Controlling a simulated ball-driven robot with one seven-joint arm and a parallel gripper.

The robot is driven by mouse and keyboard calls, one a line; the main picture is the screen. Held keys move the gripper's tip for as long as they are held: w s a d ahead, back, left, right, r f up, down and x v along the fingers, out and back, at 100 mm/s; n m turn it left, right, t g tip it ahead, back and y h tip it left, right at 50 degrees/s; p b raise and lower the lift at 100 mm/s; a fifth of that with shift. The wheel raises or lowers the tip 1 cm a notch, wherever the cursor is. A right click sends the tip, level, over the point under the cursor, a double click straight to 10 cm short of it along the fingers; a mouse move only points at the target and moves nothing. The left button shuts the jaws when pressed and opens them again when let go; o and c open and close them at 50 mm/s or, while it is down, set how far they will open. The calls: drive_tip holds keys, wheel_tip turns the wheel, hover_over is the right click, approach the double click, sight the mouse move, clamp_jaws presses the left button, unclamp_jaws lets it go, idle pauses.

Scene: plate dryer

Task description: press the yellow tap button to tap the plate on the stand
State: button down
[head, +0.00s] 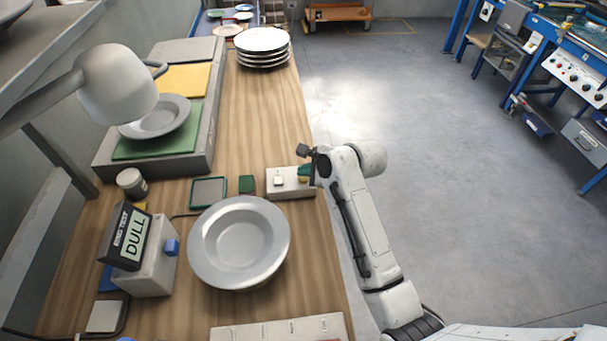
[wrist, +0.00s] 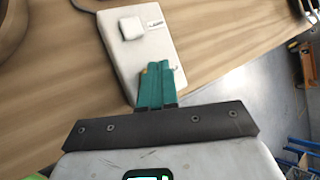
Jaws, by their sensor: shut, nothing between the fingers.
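A pale control box (head: 290,188) lies on the bench with a white button (head: 278,180) on its left part. My gripper (head: 304,173) is over the box's right end, its teal fingers shut and empty. In the wrist view the fingertips (wrist: 158,68) overlap the box (wrist: 150,58). A small yellow patch (wrist: 146,71) shows beside the fingertips; the rest of the yellow button is hidden behind them. I cannot tell whether they touch it. A wide grey-white plate (head: 238,240) sits level left of the box and nearer; its stand is hidden under it.
A tester (head: 150,265) with a blue knob has a screen reading "RING TEST" and "DULL". A dark green block (head: 247,184) and a framed pad (head: 208,191) lie beside the box. A lamp (head: 118,85) overhangs another plate (head: 160,118). Stacked plates (head: 262,40) stand farther back.

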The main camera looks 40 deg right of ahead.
sight(306, 180)
drive_tip(key=shift+r+p, duration=0.3)
drive_tip(key=shift+r, duration=0.1)
wheel_tip(306, 180, up, 3)
drive_tip(key=p, duration=0.3)
drive_tip(key=shift+r, duration=1)
drive_tip(key=s+a+f+n+g, duration=0.1)
drive_tip(key=s+a+n, duration=0.3)
drive_tip(key=s+n, duration=0.35)
drive_tip(key=s+a+n+g+h, duration=0.1)
drive_tip(key=s+a+n+g, duration=0.15)
drive_tip(key=s+n, duration=0.55)
drive_tip(key=s+a+f+n+g, duration=0.1)
drive_tip(key=s+a+n, duration=0.45)
drive_tip(key=n, duration=0.45)
drive_tip(key=s+d+f+g+b, duration=0.2)
drive_tip(key=s+f+b, duration=0.3)
drive_tip(key=s+f, duration=0.6)
drive_tip(key=shift+s+d+f+m+g, duration=0.2)
drive_tip(key=shift+m+g, duration=0.25)
drive_tip(key=shift+g, duration=0.4)
